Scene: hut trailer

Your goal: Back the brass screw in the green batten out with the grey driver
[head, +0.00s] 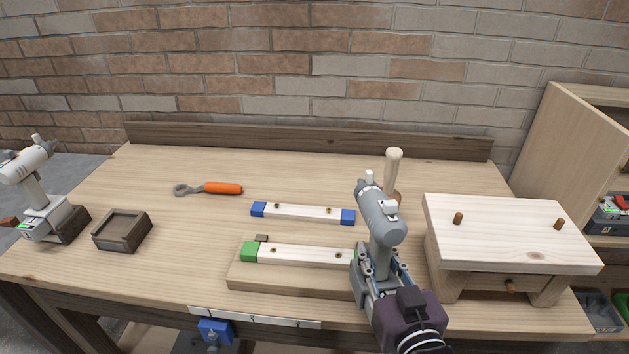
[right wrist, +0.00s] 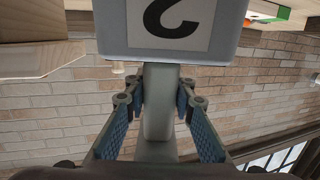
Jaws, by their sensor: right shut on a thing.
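The green batten (head: 305,254) is a pale strip with a green left end, lying on a wooden base board near the bench front. A brass screw (head: 273,254) shows near its left end. Its right end is hidden behind the grey driver (head: 381,220) and my gripper. My right gripper (head: 376,272) is shut on the driver's handle, which stands roughly upright. In the right wrist view the handle (right wrist: 160,112) sits between the fingers, below a base marked "2". Whether the driver's tip touches a screw cannot be seen. My left gripper is not in view.
Behind lies a batten with blue ends (head: 303,213). An orange-handled wrench (head: 222,188), a small dark tray (head: 121,231) and a white driver (head: 35,180) are on the left. A wooden mallet (head: 394,172) stands behind my driver; a wooden stool (head: 510,235) is right. The bench middle-left is clear.

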